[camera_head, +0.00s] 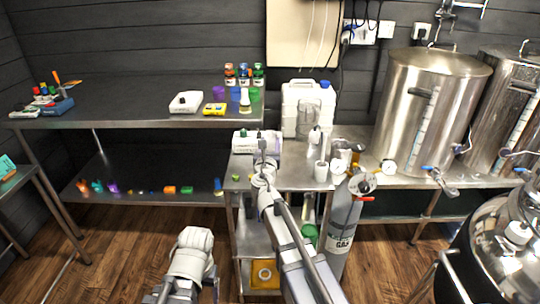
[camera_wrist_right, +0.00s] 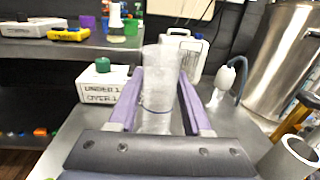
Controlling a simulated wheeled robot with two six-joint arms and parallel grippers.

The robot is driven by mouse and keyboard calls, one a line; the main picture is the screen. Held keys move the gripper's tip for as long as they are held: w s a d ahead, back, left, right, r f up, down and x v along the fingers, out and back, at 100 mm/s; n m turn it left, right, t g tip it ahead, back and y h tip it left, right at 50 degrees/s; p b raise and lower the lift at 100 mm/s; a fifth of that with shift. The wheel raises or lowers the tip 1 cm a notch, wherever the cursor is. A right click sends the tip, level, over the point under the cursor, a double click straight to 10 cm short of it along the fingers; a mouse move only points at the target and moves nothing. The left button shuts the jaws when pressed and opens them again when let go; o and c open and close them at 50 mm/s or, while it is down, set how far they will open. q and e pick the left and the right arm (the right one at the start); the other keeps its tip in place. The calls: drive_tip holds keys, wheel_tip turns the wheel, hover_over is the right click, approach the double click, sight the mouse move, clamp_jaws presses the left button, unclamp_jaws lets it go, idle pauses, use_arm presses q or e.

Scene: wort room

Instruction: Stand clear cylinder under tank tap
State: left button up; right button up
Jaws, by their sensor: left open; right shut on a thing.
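A clear cylinder (camera_wrist_right: 158,85) stands roughly upright between the fingers of my right gripper (camera_wrist_right: 160,110), which is shut on it. In the head view my right gripper (camera_head: 265,150) is over the left part of the metal bench; the cylinder is hard to make out there. The large steel tank (camera_head: 425,105) stands at the back right, its tap (camera_head: 437,174) low on its front with a blue lever. The gripper is well left of that tap. The tank also shows in the right wrist view (camera_wrist_right: 282,60). Of my left arm only links show at the bottom; its fingertips are hidden.
A white box (camera_wrist_right: 103,84) and a white jug (camera_head: 303,108) stand on the bench near the gripper. A grey gas bottle (camera_head: 343,225) stands before the bench. A second tank (camera_head: 510,95) is further right. A shelf with small items (camera_head: 140,95) is left.

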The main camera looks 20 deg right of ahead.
clamp_jaws()
drive_tip(key=shift+r, duration=0.1)
wheel_tip(320, 180, up, 10)
drive_tip(key=p, duration=1)
